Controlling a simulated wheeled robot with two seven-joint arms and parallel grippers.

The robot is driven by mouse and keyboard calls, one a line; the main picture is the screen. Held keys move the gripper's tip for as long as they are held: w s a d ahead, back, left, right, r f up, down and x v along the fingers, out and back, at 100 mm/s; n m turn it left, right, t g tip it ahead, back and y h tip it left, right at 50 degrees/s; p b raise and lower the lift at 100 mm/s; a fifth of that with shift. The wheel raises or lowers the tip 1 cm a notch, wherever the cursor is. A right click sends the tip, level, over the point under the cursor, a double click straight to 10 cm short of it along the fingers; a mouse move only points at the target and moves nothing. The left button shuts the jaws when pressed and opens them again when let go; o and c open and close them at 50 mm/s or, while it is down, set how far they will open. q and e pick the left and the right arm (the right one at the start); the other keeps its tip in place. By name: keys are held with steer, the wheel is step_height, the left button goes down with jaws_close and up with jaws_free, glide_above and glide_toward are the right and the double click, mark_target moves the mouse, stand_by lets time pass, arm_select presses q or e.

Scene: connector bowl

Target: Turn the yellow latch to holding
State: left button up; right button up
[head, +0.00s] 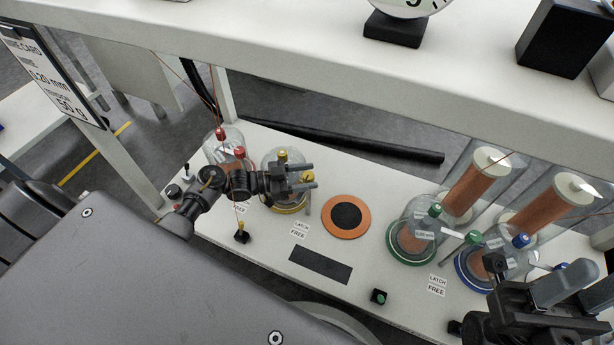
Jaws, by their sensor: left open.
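The yellow latch (241,232) appears as a small yellow piece on a black base, on the white bench left of a "LATCH FREE" label (300,230). Its exact setting is too small to read. A glass jar with a yellow base ring (290,208) and a yellow knob (282,155) stands behind it. My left gripper (306,176) is open and empty, its fingers pointing right, in front of that jar and hiding part of it. It is above and to the right of the latch, apart from it. My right gripper (562,288) is at the lower right; its jaws are unclear.
A red-knobbed jar (222,143) stands at the left; green (410,245) and blue (475,272) jars stand at the right with copper spools. An orange ring with a black centre (346,216) and a dark mat (320,264) lie mid-bench. A shelf (300,50) overhangs the back.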

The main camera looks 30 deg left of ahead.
arm_select(q)
steer(key=shift+w+d, duration=0.2)
steer(key=shift+d, duration=0.1)
steer(key=shift+c, duration=0.3)
